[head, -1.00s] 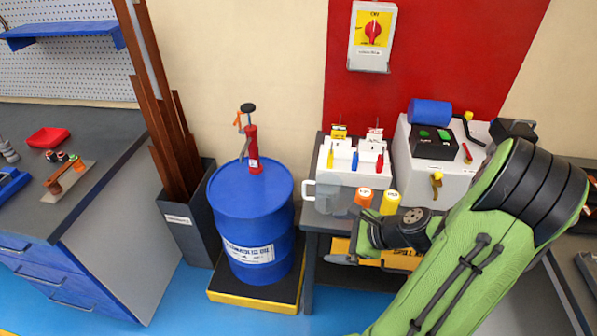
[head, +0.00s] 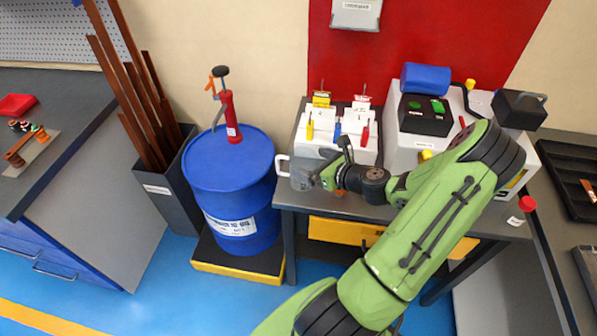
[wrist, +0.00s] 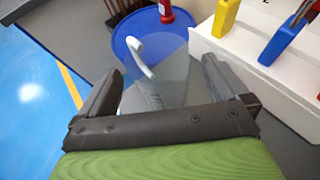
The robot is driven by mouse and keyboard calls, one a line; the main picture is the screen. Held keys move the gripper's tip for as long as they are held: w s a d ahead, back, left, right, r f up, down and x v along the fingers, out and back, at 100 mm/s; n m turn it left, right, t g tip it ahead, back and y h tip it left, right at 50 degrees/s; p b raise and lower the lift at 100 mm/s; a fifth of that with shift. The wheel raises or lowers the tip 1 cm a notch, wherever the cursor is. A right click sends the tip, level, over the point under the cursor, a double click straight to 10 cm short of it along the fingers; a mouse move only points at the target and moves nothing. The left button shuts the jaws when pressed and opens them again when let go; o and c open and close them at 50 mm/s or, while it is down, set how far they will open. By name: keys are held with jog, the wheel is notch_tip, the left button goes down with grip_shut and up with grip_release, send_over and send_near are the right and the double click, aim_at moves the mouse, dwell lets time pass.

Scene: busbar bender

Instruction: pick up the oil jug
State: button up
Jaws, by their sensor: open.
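The oil jug is a translucent grey jug with a white handle. In the head view the oil jug (head: 298,174) stands at the left end of the small bench, partly hidden by my gripper (head: 333,164). In the wrist view the oil jug (wrist: 160,82) shows between the two spread fingers of my gripper (wrist: 160,75), its white handle pointing away and to the left. My gripper is open, and whether a finger touches the jug I cannot tell.
A blue drum (head: 230,178) with a red hand pump stands left of the bench (head: 290,198). White holders with coloured-handled tools (head: 345,128) stand behind the jug. A white machine (head: 405,140) with a black control box is to the right.

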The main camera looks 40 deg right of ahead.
aim_at(294, 157)
jog(key=b+x, duration=0.1)
jog(key=x, duration=0.4)
jog(key=shift+w+a+f, duration=0.15)
jog(key=shift+w+f, duration=0.05)
jog(key=shift+f, duration=0.1)
jog(key=shift+s+r, duration=0.1)
jog(key=shift+c, duration=0.5)
jog(key=c, duration=0.8)
